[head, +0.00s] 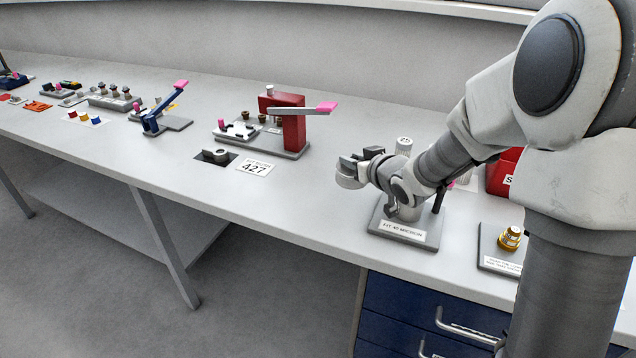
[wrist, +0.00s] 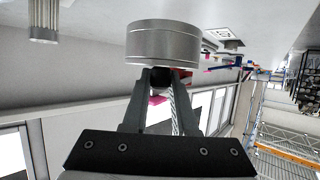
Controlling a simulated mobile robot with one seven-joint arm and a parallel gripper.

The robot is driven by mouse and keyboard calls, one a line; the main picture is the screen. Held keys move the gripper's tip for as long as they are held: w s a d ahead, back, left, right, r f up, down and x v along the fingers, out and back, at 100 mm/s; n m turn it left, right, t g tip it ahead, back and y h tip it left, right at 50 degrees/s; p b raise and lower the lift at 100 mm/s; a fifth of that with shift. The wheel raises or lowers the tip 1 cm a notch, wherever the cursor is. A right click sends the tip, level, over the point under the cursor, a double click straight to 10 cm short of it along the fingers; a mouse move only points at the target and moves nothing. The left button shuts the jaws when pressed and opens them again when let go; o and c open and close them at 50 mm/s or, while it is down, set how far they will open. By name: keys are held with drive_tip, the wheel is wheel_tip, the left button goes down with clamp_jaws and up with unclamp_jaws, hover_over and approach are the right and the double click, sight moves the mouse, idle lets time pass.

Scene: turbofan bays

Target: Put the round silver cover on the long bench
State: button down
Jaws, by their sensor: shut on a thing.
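The round silver cover (wrist: 163,43) is a short metal drum at the tips of my gripper (wrist: 160,78) in the wrist view. In the head view the cover (head: 349,177) shows at the left end of my gripper (head: 362,164), which is shut on it. It appears held above the long bench (head: 200,195); the exact gap cannot be told. Below and right of my gripper is a grey stand (head: 376,222) with a micron label. A pale cylinder marked 25 (head: 404,146) shows behind my gripper.
A red press with a pink-tipped lever (head: 285,122) stands left of my gripper, with a card marked 427 (head: 255,168) in front. A gold fitting (head: 510,238) sits on a plate at right. Bare bench lies between the card and the stand.

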drive_tip(key=a+f, duration=0.1)
drive_tip(key=a, duration=0.1)
drive_tip(key=a+f+b, duration=0.1)
drive_tip(key=a, duration=0.1)
drive_tip(key=a+f, duration=0.1)
drive_tip(key=a, duration=0.1)
drive_tip(key=shift+w+a+f, duration=0.1)
drive_tip(key=shift+f, duration=0.25)
drive_tip(key=shift+f+b, duration=0.6)
drive_tip(key=shift+f, duration=1.4)
drive_tip(key=shift+f, duration=0.1)
drive_tip(key=shift+f+b, duration=0.15)
drive_tip(key=shift+b, duration=0.15)
drive_tip(key=c, duration=0.7)
unclamp_jaws()
